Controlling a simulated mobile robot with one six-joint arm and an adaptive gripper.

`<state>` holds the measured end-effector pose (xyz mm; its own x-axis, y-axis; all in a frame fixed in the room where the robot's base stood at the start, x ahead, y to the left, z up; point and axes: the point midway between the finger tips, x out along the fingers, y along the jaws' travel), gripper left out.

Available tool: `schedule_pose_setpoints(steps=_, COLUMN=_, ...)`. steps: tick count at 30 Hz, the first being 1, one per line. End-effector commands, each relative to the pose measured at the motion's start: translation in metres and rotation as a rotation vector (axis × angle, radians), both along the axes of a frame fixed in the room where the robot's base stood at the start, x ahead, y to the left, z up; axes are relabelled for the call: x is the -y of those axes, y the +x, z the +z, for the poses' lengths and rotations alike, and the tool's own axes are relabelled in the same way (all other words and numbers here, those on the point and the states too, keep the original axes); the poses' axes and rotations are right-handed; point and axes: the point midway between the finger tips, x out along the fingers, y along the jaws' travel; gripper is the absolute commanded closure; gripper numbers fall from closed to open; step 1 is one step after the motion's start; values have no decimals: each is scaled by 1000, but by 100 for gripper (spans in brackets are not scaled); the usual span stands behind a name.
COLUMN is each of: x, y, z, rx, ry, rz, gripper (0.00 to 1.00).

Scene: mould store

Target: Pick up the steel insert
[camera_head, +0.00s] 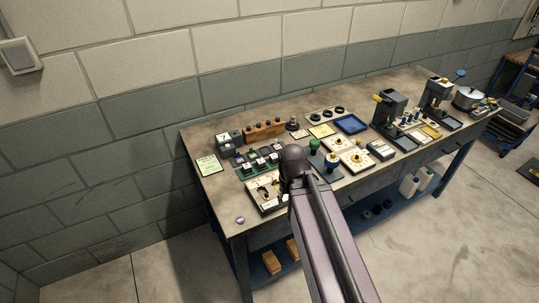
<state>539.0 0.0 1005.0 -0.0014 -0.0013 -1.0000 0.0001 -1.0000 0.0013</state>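I cannot pick out the steel insert with certainty among the many small parts on the workbench (212,193). A pale plate with small fittings (262,191) lies near the bench's left front, partly covered by my arm. A small dark round piece (240,220) lies alone at the front left corner. My arm reaches up from the bottom edge over the bench front, and its dark rounded joint hides part of the bench. My gripper's fingers do not show.
A grey block marked 7 (223,137), a brown rack (264,131) and a blue tray (351,124) stand toward the back. Two dark presses, one here (391,108), stand at the right. A green note (208,165) lies on the left end. The front left corner is mostly clear.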

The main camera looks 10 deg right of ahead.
Motion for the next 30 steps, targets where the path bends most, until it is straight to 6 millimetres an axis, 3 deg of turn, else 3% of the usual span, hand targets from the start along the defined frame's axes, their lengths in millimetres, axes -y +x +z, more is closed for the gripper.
schedule_pose_setpoints(steps=13, x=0, y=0, z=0, rx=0, ry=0, rz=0, gripper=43)
schedule_pose_setpoints(steps=14, x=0, y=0, z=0, rx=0, ry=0, rz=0, gripper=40)
schedule_pose_setpoints(steps=16, x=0, y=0, z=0, rx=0, ry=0, rz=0, gripper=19)
schedule_pose_setpoints(steps=17, x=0, y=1, z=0, rx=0, ry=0, rz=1, gripper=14)
schedule_pose_setpoints(steps=20, x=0, y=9, z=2, rx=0, ry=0, rz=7, gripper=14)
schedule_pose_setpoints(steps=26, x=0, y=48, z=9, rx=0, ry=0, rz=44, gripper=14)
schedule_pose_setpoints(steps=30, x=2, y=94, z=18, rx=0, ry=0, rz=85, gripper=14)
